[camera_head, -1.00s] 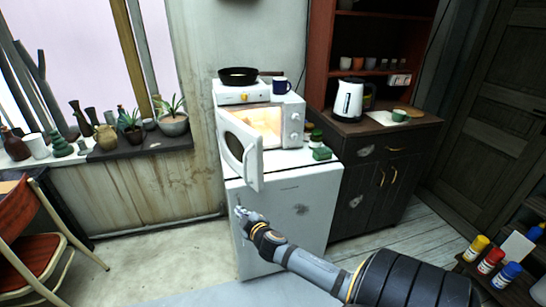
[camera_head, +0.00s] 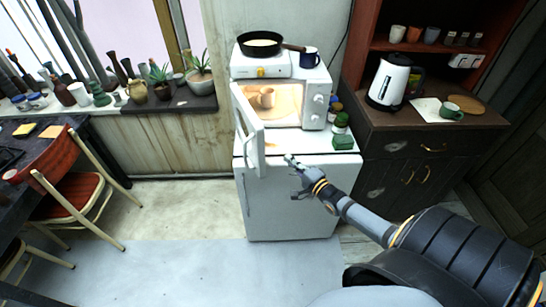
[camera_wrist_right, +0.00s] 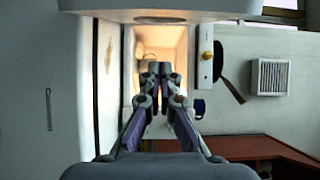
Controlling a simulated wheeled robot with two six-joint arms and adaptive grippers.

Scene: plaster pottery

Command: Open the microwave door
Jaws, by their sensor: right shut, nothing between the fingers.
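The white microwave (camera_head: 316,110) stands on a small white fridge. Its door (camera_head: 248,130) hangs open toward me, hinged on the left. The lit cavity shows a tan mug (camera_head: 266,98) inside. My right gripper (camera_head: 291,162) is shut and empty, near the front edge of the fridge top, to the right of the door's free edge. In the right wrist view, which is turned sideways, the shut fingertips (camera_wrist_right: 153,69) appear in front of the lit cavity (camera_wrist_right: 168,42), with the door (camera_wrist_right: 210,5) along the top. No contact with the door is visible. My left gripper is not in view.
A small hob (camera_head: 262,72) with a black pan (camera_head: 260,44) and a blue mug (camera_head: 309,57) sit on the microwave. Green items (camera_head: 342,141) stand right of it on the fridge (camera_head: 300,215). A dark cabinet (camera_head: 405,165) is at right, a chair (camera_head: 75,190) at left.

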